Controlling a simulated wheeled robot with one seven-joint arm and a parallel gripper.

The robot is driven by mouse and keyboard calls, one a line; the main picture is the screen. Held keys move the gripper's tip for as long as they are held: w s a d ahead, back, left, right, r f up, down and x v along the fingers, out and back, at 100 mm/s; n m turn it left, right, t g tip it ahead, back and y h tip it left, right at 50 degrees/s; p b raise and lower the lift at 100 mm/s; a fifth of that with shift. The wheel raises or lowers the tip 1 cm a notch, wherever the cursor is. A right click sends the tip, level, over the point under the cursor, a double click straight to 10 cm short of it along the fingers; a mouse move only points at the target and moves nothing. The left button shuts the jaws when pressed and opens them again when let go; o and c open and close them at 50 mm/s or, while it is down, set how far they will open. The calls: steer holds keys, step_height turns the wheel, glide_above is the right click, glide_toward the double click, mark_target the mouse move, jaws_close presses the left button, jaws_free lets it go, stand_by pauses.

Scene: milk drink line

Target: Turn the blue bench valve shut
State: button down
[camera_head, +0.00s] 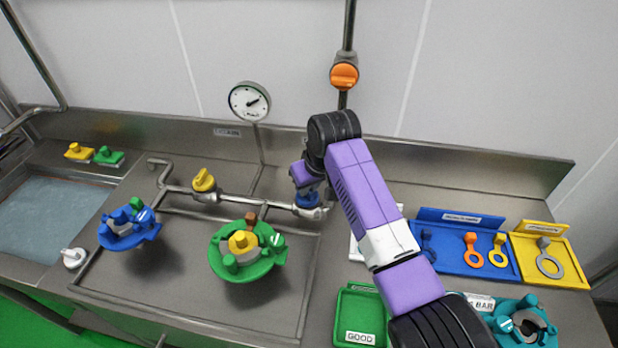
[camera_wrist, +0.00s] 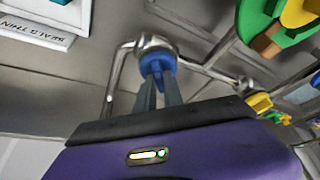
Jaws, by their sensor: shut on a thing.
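The blue bench valve (camera_head: 307,198) sits at the right end of the steel pipe on the bench. Its blue handle also shows in the wrist view (camera_wrist: 157,64), at the tips of my gripper's fingers. My gripper (camera_head: 308,186) comes down on the valve from above and behind. In the wrist view my gripper (camera_wrist: 160,82) has its two dark fingers close together, shut on the blue handle. The fingers hide part of the handle, so I cannot tell its exact angle.
A yellow valve (camera_head: 204,182) sits on the same pipe to the left. A pressure gauge (camera_head: 249,101) stands behind. A green fixture (camera_head: 247,252) and a blue fixture (camera_head: 128,228) stand in front. A blue tray (camera_head: 462,262) lies to the right.

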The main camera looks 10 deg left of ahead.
steer(key=m, duration=0.1)
steer(key=m+h+p, duration=0.1)
steer(key=m, duration=0.1)
steer(key=shift+a+r+m+t, duration=0.15)
steer(key=shift+m+t, duration=0.15)
steer(key=shift+m+h+p, duration=0.35)
steer(key=shift+m+h, duration=0.55)
steer(key=shift+m, duration=1)
steer(key=c, duration=1.5)
jaws_free()
steer(key=shift+o, duration=0.2)
steer(key=b+v, duration=0.1)
steer(key=v, duration=0.6)
steer(key=shift+s+a+r, duration=0.15)
steer(key=shift+s+r, duration=0.1)
steer(key=shift+w, duration=0.1)
